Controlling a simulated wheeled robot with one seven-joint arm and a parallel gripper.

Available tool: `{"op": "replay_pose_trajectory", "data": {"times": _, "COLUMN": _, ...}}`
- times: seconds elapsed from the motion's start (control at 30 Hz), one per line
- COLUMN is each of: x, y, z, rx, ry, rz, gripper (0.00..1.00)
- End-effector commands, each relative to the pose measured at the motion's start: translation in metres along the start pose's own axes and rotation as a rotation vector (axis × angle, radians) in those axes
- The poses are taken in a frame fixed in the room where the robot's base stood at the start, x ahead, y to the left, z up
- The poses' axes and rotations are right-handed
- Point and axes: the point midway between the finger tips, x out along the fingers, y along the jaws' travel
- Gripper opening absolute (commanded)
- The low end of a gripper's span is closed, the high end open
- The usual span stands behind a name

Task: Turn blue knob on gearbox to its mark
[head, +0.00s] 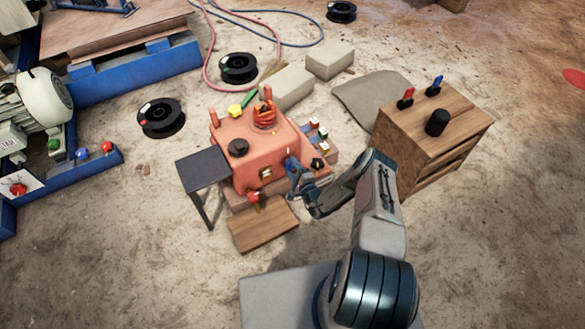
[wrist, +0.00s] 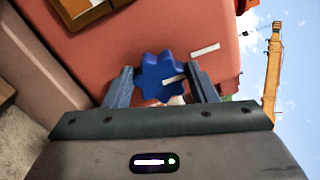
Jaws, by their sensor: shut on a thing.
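The orange gearbox (head: 245,140) stands in the middle of the head view, and its face (wrist: 130,35) fills much of the wrist view. The lobed blue knob (wrist: 158,78) sits on that face, between the two fingers of my gripper (wrist: 162,84), which is shut on it. A white line on the knob points right in the wrist view. A white mark (wrist: 206,50) on the housing lies up and right of the knob; the two are not in line. In the head view my gripper (head: 293,174) is at the gearbox's right side and partly hides the knob.
A small dark table (head: 203,168) stands left of the gearbox, and a wooden board (head: 262,226) lies in front. A wooden cabinet (head: 440,115) with levers and a black knob stands right. Blocks (head: 330,62), cable reels (head: 160,117) and hoses lie behind and left.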

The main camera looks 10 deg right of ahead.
Motion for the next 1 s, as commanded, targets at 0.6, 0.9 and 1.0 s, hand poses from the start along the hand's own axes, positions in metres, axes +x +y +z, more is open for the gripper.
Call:
{"op": "replay_pose_trajectory", "data": {"times": 0.6, "x": -0.001, "y": 0.0, "z": 0.001, "rx": 0.002, "ry": 0.0, "rz": 0.001, "gripper": 0.74}}
{"op": "replay_pose_trajectory", "data": {"times": 0.9, "x": -0.042, "y": -0.002, "z": -0.001, "rx": 0.004, "ry": 0.005, "rz": 0.003, "gripper": 0.74}}
{"op": "replay_pose_trajectory", "data": {"times": 1.0, "x": -0.067, "y": -0.003, "z": -0.001, "rx": 0.005, "ry": 0.006, "rz": 0.003, "gripper": 0.74}}
